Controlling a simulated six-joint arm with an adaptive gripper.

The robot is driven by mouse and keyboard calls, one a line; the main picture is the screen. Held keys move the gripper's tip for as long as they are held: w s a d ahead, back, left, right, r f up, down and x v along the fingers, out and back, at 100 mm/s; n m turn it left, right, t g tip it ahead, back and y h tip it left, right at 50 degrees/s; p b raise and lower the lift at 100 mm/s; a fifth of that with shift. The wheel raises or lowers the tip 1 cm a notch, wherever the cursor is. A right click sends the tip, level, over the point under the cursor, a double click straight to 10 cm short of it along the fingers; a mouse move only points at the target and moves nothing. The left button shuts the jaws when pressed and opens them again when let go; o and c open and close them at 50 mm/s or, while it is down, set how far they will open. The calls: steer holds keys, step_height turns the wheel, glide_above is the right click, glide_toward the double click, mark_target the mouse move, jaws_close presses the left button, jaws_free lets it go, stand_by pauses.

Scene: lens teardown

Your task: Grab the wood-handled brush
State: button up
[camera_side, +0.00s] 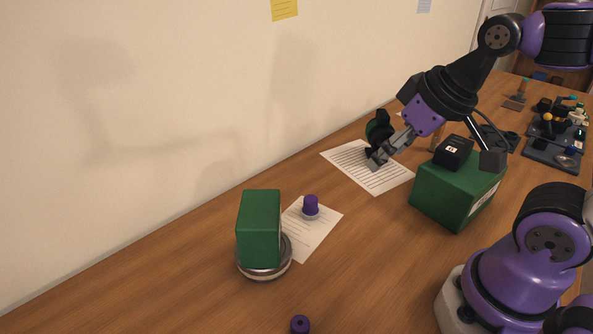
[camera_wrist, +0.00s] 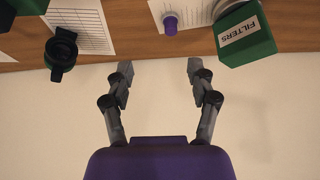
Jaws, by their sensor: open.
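I cannot make out the wood-handled brush for certain. In the side view a small brown, wood-coloured upright piece (camera_side: 437,136) shows partly hidden behind my arm, beside the large green box. Another small brown upright item with a teal top (camera_side: 523,87) stands farther back; both are too small to identify. My gripper (camera_side: 373,160) is over the lined sheet (camera_side: 373,183), close to a black and dark green round part (camera_side: 379,125). In the wrist view my gripper (camera_wrist: 160,69) is open and empty, its fingers apart in front of the wall and table edge.
A large green box (camera_side: 441,195) with a black box (camera_side: 453,152) on top stands right of the sheet. A tall green box (camera_side: 260,225), labelled FILTERS in the wrist view (camera_wrist: 246,38), rests on a round tin. A purple-topped part (camera_side: 310,205) stands nearby. A cluttered dark tray (camera_side: 550,154) lies right.

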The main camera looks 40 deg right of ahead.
steer(key=w+d+r+m+h, duration=0.1)
steer(key=w+d+r+m, duration=0.1)
steer(key=w+d+m, duration=0.3)
steer(key=m+g+h, duration=0.3)
steer(key=m+g, duration=0.1)
steer(key=m, duration=0.6)
glide_above(436, 140)
step_height(436, 140, down, 8)
steer(key=x, duration=0.5)
steer(key=shift+s+a+f, duration=0.15)
steer(key=shift+a+f, duration=0.15)
steer(key=shift+f, duration=0.15)
jaws_close()
